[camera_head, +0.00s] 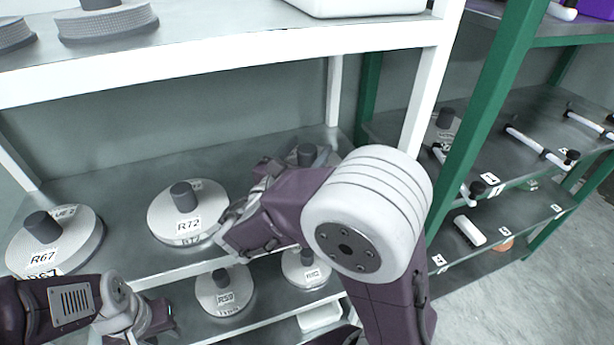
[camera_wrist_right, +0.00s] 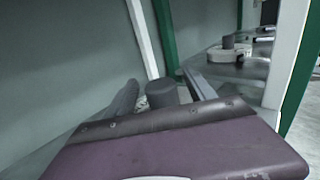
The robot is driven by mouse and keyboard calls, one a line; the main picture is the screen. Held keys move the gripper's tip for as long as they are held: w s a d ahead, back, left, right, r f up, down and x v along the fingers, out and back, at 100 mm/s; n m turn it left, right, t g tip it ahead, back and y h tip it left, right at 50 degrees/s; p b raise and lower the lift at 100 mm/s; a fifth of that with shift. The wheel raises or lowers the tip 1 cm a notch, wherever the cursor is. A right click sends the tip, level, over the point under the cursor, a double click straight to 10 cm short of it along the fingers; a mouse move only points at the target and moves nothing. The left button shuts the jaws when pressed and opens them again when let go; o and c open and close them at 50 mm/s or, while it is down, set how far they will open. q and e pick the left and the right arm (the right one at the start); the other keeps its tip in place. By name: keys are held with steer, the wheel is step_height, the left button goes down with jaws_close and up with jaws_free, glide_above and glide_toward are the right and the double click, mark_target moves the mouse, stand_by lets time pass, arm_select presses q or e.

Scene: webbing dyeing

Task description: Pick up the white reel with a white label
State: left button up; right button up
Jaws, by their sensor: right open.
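Several white reels with grey knobs and white labels stand in the head view: the R67 reel (camera_head: 55,240), the R72 reel (camera_head: 188,212), and lower down the R59 reel (camera_head: 224,291) and another labelled reel (camera_head: 306,268). Another grey knob (camera_head: 306,152) stands on the upper shelf behind my right arm; its reel is mostly hidden. My right gripper (camera_head: 292,163) is open at this knob. In the right wrist view the knob (camera_wrist_right: 162,93) stands between the two fingers, and its label cannot be read. My left gripper (camera_head: 150,322) is low at the left; its jaw opening is unclear.
The white-framed shelf (camera_head: 230,52) has a board above the reels and an upright post (camera_head: 425,100) on the right. A green rack (camera_head: 490,110) with white rods stands beside it. Bare shelf shows behind the R72 reel.

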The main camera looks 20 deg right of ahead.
steer(key=x, duration=0.3)
steer(key=shift+w+d+f, duration=0.1)
steer(key=shift+d+f, duration=0.05)
steer(key=shift+c, duration=0.6)
jaws_close()
step_height(320, 180, up, 10)
steer(key=p, duration=0.3)
steer(key=shift+p, duration=0.3)
